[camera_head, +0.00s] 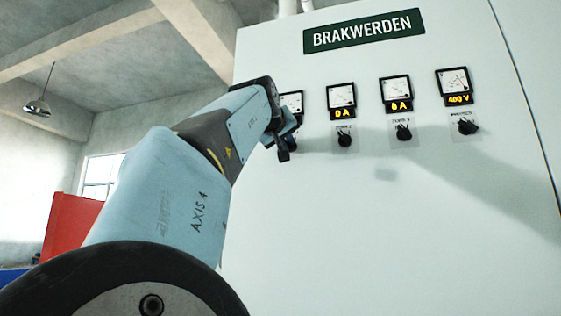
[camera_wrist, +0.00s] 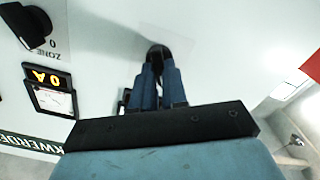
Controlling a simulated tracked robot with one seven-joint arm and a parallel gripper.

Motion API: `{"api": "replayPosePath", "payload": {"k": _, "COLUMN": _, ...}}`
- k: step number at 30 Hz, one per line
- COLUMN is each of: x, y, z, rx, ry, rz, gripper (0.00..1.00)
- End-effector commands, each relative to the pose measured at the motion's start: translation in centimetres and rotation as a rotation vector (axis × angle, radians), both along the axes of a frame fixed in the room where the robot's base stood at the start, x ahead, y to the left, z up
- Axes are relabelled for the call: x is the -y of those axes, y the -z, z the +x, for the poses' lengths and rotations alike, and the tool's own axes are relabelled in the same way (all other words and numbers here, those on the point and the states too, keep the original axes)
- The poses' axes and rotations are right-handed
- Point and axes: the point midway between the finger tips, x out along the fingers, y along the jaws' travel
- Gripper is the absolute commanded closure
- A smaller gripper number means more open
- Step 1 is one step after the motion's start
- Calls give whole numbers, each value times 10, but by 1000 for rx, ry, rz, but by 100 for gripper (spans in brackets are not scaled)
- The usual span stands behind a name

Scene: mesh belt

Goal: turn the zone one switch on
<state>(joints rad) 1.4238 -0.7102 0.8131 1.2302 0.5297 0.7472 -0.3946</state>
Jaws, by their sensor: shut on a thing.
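The leftmost black rotary switch (camera_wrist: 157,50) on the pale cabinet is the zone one switch by its place in the row; its own label cannot be read. My gripper (camera_wrist: 158,68) is shut on its knob in the wrist view, one finger on each side. The fingers hide much of the knob, so I cannot tell its setting. In the head view my gripper (camera_head: 286,148) is at the left end of the row, below the leftmost meter (camera_head: 292,102), which my arm partly covers.
The neighbouring switch (camera_head: 344,138) and the third switch (camera_head: 403,132) sit under meters reading 0 A. The far right switch (camera_head: 467,126) is turned differently, under a 400 V meter (camera_head: 457,86). The neighbouring knob (camera_wrist: 28,24) is close by in the wrist view. Cabinet face below is clear.

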Motion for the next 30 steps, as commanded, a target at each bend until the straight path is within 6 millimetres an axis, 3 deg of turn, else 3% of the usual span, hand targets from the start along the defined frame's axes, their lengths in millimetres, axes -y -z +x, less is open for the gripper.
{"api": "replayPosePath", "payload": {"k": 11, "x": -1, "y": 1, "z": 0, "rx": 51, "ry": -4, "rz": 155, "gripper": 100}}
{"api": "replayPosePath", "payload": {"k": 30, "x": 2, "y": 1, "z": -1, "rx": 249, "ry": -1, "rz": 703, "gripper": 100}}
